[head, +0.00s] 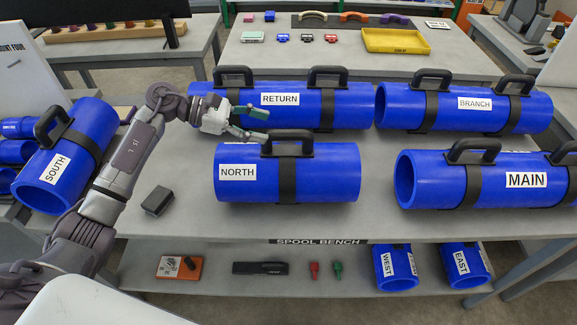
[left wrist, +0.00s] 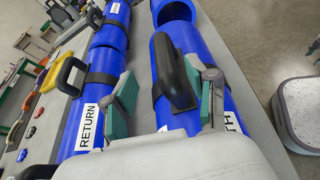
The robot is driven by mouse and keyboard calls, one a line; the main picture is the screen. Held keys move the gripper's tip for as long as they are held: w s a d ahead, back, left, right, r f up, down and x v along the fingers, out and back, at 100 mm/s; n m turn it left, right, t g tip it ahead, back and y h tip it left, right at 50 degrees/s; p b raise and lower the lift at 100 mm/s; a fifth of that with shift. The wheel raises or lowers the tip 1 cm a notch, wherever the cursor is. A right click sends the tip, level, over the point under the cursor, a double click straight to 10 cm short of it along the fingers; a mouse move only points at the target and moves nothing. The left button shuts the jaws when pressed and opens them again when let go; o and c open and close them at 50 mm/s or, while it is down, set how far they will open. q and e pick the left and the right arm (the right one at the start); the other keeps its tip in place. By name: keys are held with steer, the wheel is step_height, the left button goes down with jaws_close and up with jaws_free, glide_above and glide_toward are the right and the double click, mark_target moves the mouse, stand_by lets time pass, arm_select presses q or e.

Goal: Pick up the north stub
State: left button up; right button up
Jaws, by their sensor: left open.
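The north stub (head: 335,172) is a short blue pipe labelled NORTH with one dark strap and a black handle on top. It lies on the spool bench at the front middle. My left gripper (head: 262,124) is open and empty, just to the left of and above the stub's handle (head: 287,138). In the left wrist view the black handle (left wrist: 175,75) of the north stub (left wrist: 188,45) appears between the two open green-padded fingers (left wrist: 168,97), nearer the right finger. Contact cannot be told. My right gripper is not in view.
The RETURN pipe (head: 345,107) lies close behind the north stub. The BRANCH pipe (head: 400,106) and MAIN pipe (head: 430,190) lie to the right, the SOUTH stub (head: 85,140) to the left. A small dark block (head: 157,201) is on the bench. WEST (head: 395,280) and EAST (head: 462,279) stubs are below.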

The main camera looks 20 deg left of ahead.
mark_target(275, 130)
arm_select(q)
steer(key=shift+w+d+f, duration=0.15)
steer(key=shift+w+d, duration=0.05)
steer(key=shift+d, duration=0.4)
steer(key=p+x, duration=0.3)
steer(key=x, duration=0.1)
steer(key=shift+s+d+f, duration=0.15)
steer(key=shift+d+f, duration=0.3)
steer(key=shift+a, duration=0.1)
steer(key=shift+c, duration=0.4)
steer(key=c, duration=0.5)
jaws_close()
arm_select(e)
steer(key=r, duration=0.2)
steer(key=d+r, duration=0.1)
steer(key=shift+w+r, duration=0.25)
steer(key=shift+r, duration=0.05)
arm_select(q)
steer(key=shift+w+r, duration=0.2)
steer(key=shift+w, duration=0.05)
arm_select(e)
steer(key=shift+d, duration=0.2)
